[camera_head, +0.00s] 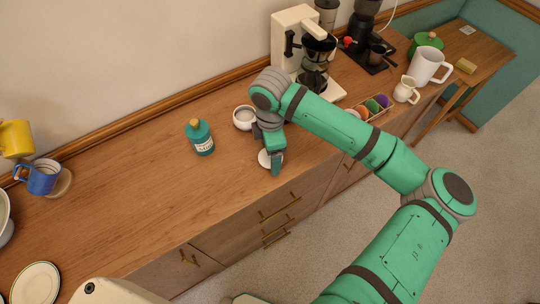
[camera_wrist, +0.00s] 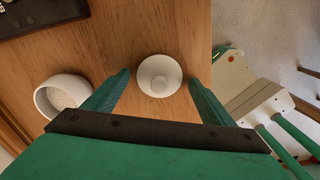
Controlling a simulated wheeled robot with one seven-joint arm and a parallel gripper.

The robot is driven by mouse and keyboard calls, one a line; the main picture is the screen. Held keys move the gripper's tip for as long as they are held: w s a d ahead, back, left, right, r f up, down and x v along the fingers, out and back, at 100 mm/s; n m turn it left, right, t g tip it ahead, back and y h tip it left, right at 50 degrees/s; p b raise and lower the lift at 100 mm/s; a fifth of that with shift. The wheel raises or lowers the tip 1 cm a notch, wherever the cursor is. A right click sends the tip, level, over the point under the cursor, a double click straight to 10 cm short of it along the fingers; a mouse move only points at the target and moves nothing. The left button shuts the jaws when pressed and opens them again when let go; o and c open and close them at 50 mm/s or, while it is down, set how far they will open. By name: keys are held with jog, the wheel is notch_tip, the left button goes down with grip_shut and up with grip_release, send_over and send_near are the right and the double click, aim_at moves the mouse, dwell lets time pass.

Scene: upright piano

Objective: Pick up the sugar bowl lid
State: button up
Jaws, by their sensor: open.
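The sugar bowl lid (camera_wrist: 160,75) is a round white disc with a knob in its middle. It lies on the wooden counter near the front edge; in the head view the lid (camera_head: 264,160) is partly hidden by my gripper. My gripper (camera_head: 274,165) points down over it. In the wrist view my open gripper (camera_wrist: 160,80) has one green finger on each side of the lid, with gaps showing on both sides. The white sugar bowl (camera_head: 243,118), open at the top, stands just behind; it also shows in the wrist view (camera_wrist: 63,96).
A teal bottle (camera_head: 200,138) stands left of the bowl. A white coffee maker (camera_head: 302,45) is behind my arm. A rack of coloured pods (camera_head: 371,107) and a small white jug (camera_head: 406,90) are to the right. The counter's left middle is clear.

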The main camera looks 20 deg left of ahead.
jog(key=shift+w, duration=0.15)
jog(key=c, duration=1.1)
jog(key=shift+a, duration=0.1)
jog(key=shift+c, duration=0.2)
